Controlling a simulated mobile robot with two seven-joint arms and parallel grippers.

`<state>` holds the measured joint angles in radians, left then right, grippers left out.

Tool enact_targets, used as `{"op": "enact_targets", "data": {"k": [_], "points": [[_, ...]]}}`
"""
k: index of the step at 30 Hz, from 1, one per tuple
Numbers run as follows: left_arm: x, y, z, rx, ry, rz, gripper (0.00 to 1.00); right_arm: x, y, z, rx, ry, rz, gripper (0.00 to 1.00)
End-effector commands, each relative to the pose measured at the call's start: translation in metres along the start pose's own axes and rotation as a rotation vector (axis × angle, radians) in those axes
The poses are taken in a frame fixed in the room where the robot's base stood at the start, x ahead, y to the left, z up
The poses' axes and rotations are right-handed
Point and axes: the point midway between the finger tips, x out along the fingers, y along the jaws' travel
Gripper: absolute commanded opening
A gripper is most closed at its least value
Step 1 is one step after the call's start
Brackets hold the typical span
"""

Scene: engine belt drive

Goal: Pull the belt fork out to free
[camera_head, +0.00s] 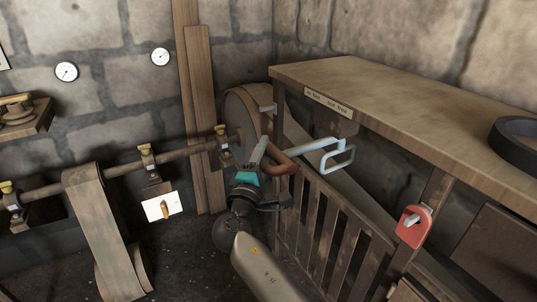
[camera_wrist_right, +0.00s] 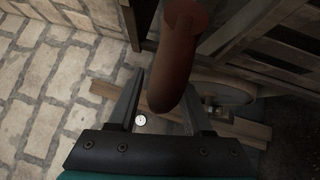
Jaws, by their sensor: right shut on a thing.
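The belt fork is a pale blue bar (camera_head: 312,148) with a squared loop at its right end, beside the wooden bench frame. A brown, rounded handle (camera_head: 284,167) is at its left end. My right gripper (camera_head: 266,160) is at this handle, fingers closed on it. In the right wrist view the reddish-brown handle (camera_wrist_right: 178,60) stands between the two fingers. Part of the handle is hidden by the gripper in the head view. A wide belt (camera_head: 358,203) runs behind the slatted guard. My left gripper is not in view.
A labelled plate (camera_head: 328,103) is on the edge of the wooden bench (camera_head: 380,85). A slatted guard (camera_head: 330,225) stands right of my arm. A red tag-like part (camera_head: 413,226) hangs on a post. A shaft (camera_head: 105,172) with bearings and a large wheel (camera_head: 242,115) lie left and behind.

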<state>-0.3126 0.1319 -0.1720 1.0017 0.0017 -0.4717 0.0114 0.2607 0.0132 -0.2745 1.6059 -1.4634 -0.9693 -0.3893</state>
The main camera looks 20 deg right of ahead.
Motion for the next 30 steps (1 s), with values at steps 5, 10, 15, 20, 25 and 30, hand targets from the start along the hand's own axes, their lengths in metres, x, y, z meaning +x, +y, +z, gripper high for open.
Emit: {"op": "enact_targets", "data": {"k": [5,10,15,20,25,30], "points": [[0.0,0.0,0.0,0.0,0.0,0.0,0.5,0.0,0.005,-0.003,0.008,0.007,0.01,0.58],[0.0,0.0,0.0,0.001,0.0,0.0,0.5,0.0,0.003,-0.002,0.006,0.004,0.005,0.58],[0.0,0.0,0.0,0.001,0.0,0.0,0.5,0.0,0.001,-0.001,0.005,0.002,0.002,0.58],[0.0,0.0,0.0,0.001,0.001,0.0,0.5,-0.001,0.0,0.0,0.004,0.001,0.0,0.58],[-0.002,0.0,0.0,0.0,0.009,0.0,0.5,-0.018,0.0,0.0,0.003,0.002,-0.003,0.58],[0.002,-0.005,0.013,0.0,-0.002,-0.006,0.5,-0.056,0.0,0.0,0.005,0.005,-0.005,0.58]]}}
